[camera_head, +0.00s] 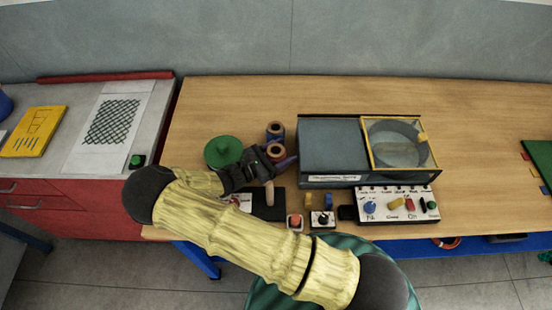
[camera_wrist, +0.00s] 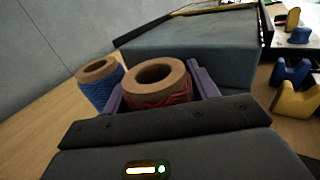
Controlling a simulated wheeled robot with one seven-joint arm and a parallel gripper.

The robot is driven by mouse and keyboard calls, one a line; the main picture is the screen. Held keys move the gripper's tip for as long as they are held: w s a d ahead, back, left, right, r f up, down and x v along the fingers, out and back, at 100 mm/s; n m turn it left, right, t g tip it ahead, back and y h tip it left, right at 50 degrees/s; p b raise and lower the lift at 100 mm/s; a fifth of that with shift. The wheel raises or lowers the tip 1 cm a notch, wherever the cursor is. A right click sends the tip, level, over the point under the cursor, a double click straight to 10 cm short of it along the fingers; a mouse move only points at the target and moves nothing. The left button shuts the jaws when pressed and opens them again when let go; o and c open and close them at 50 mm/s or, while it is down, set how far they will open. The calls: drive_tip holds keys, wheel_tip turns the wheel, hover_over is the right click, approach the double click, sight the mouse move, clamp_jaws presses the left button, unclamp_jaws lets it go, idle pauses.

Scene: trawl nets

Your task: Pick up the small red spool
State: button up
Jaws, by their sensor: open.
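The small red spool (camera_wrist: 155,92) stands upright in the wrist view, with a tan ring top and dark red thread below. My gripper (camera_wrist: 158,86) is open, with one purple finger on each side of the spool. Whether the fingers touch it I cannot tell. My gripper's dark body hides the spool's lower part. In the head view, the spool (camera_head: 276,152) shows beside my gripper (camera_head: 274,160), its side mostly covered.
A blue spool (camera_wrist: 101,84) stands close by, left of the red one in the wrist view. A green disc-topped object (camera_head: 222,151) is left of my gripper. A grey machine (camera_head: 332,147) stands to the right. The back of the table (camera_head: 250,97) is clear.

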drive_tip(key=c, duration=0.7)
drive_tip(key=shift+r, duration=0.15)
wheel_tip(320, 180, up, 10)
drive_tip(key=shift+f+b, duration=0.1)
drive_tip(key=shift+b, duration=0.65)
